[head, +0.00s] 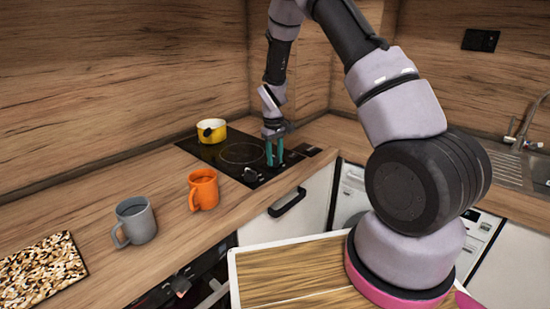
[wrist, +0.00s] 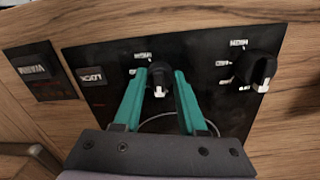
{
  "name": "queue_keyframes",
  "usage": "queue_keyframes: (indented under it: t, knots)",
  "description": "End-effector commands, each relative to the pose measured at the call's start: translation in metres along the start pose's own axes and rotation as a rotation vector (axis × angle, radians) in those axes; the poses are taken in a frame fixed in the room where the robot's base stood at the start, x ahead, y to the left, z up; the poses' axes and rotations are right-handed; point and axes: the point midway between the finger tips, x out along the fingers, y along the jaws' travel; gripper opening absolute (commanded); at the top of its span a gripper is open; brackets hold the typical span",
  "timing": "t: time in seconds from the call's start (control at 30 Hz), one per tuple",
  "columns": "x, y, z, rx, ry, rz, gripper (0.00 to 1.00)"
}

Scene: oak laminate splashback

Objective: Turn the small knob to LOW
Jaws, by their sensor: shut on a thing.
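The small black knob (wrist: 158,83) sits between my teal fingertips in the wrist view, with a white mark on its face towards my palm. My gripper (wrist: 166,74) is shut on it; it also shows in the head view (head: 274,163), pointing down at the hob's front right. Small white labels stand above and left of the knob; they are too blurred to read surely, and the right finger covers the panel on that side. In the head view the small knob is hidden by the gripper.
A larger black knob (wrist: 257,70) with its own labels stands right of my fingers in the wrist view. A LOCK button (wrist: 90,77) lies left. In the head view, a yellow pot (head: 212,131) stands on the hob (head: 235,150); orange (head: 203,189) and grey (head: 136,220) mugs stand left.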

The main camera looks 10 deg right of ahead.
Motion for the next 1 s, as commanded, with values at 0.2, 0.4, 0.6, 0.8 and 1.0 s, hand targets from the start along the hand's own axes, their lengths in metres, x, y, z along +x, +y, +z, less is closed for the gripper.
queue_keyframes:
  t: [0.2,0.4,0.6,0.8,1.0]
  knots:
    - [0.0,-0.0005,-0.0003,0.091,-0.004,0.0,0.0]
    - [0.0,-0.0004,-0.0008,0.245,-0.01,0.001,0.0]
    - [-0.0001,-0.0009,-0.0011,0.427,-0.019,0.001,0.0]
    - [0.0,-0.001,-0.0014,0.594,-0.026,0.001,0.0]
    - [0.0002,-0.0014,-0.0016,0.726,-0.032,0.0,0.0]
